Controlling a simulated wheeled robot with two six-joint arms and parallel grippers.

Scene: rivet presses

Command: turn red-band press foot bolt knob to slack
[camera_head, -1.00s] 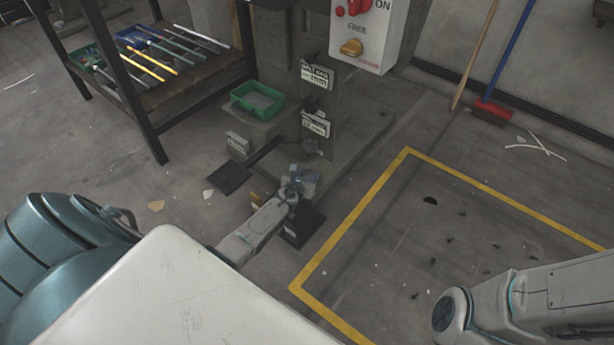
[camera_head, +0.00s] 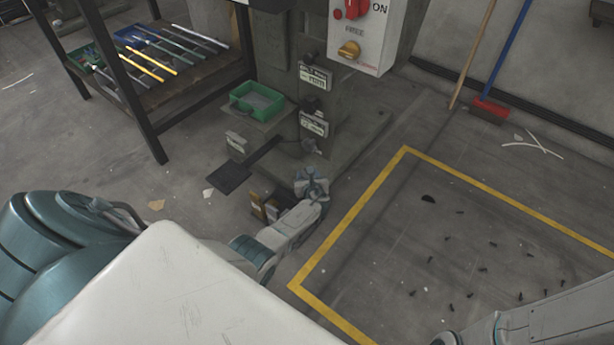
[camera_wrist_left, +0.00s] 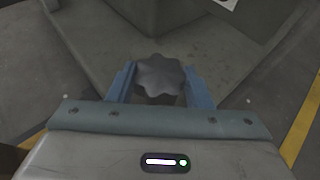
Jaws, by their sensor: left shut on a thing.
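A dark grey lobed knob (camera_wrist_left: 160,76) sits at the foot of the press (camera_head: 345,140), low near the floor. My left gripper (camera_wrist_left: 160,88) is shut on it, with a blue finger on either side in the left wrist view. In the head view my left gripper (camera_head: 312,184) is at the press base's front corner, and the knob is hidden there by the gripper. I cannot make out a red band on the press. My right gripper is out of view; only part of my right arm shows at the lower right.
A grey switch box (camera_head: 362,35) hangs on the press. A green tray (camera_head: 257,101) stands beside the column. A dark floor plate (camera_head: 229,178) and small yellow-marked boxes (camera_head: 264,207) lie near my left arm. A rack (camera_head: 160,85) stands left.

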